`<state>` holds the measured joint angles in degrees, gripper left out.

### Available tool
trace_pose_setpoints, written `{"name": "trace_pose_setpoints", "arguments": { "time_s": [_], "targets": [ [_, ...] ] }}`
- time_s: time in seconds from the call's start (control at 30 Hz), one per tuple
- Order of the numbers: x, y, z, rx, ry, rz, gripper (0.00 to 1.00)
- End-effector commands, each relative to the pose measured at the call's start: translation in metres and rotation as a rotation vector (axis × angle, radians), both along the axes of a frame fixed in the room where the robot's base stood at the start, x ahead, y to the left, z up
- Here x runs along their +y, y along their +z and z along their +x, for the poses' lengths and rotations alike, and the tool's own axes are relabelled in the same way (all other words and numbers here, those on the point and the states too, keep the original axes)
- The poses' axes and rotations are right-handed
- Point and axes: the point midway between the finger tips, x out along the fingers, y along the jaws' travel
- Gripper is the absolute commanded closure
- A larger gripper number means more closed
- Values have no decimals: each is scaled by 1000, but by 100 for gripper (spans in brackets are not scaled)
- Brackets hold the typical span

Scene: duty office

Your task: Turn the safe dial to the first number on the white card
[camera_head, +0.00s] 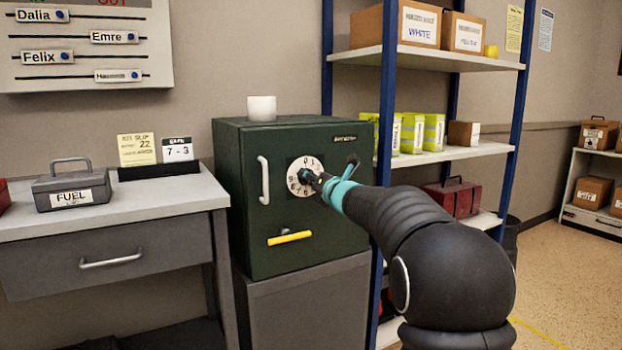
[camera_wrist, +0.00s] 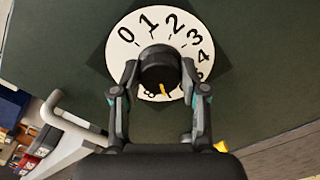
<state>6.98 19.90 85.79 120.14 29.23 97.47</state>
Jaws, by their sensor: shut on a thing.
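The white card (camera_head: 178,150) stands on the desk at the left and reads "SAFE 7 - 3". The green safe (camera_head: 262,225) has a white dial (camera_head: 296,163) on its front; the dial also fills the top middle of the wrist view (camera_wrist: 134,52). There 0 to 4 show along its upper and right edge. The lower numbers are partly hidden by the knob and fingers. My gripper (camera_wrist: 159,78) is shut on the black knob (camera_wrist: 158,62), one finger on each side. The knob's yellow mark points down in the wrist view, towards a partly covered number that I cannot read surely.
A pale upright handle (camera_head: 263,180) and a yellow lever (camera_head: 289,238) are on the safe front. A white cup (camera_head: 261,108) stands on top. A yellow slip (camera_head: 136,149) and a FUEL box (camera_head: 71,186) are on the desk. Blue-framed shelves (camera_head: 450,153) stand close right.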

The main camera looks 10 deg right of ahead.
Motion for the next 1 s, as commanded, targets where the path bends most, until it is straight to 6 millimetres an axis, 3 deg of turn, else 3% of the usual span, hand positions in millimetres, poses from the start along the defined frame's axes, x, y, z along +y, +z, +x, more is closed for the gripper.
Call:
{"name": "trace_pose_setpoints", "arguments": {
  "time_s": [0.37, 0.4, 0.5, 0.83, 1.0],
  "targets": [
    [0, -1, 0, 2, -1, 4, 91],
    [0, -1, 0, 2, -1, 4, 54],
    [0, -1, 0, 2, -1, 4, 31],
    [-1, 0, -1, 1, 0, 3, 31],
    [-6, 1, -16, 1, -2, 2, 31]
  ]
}}
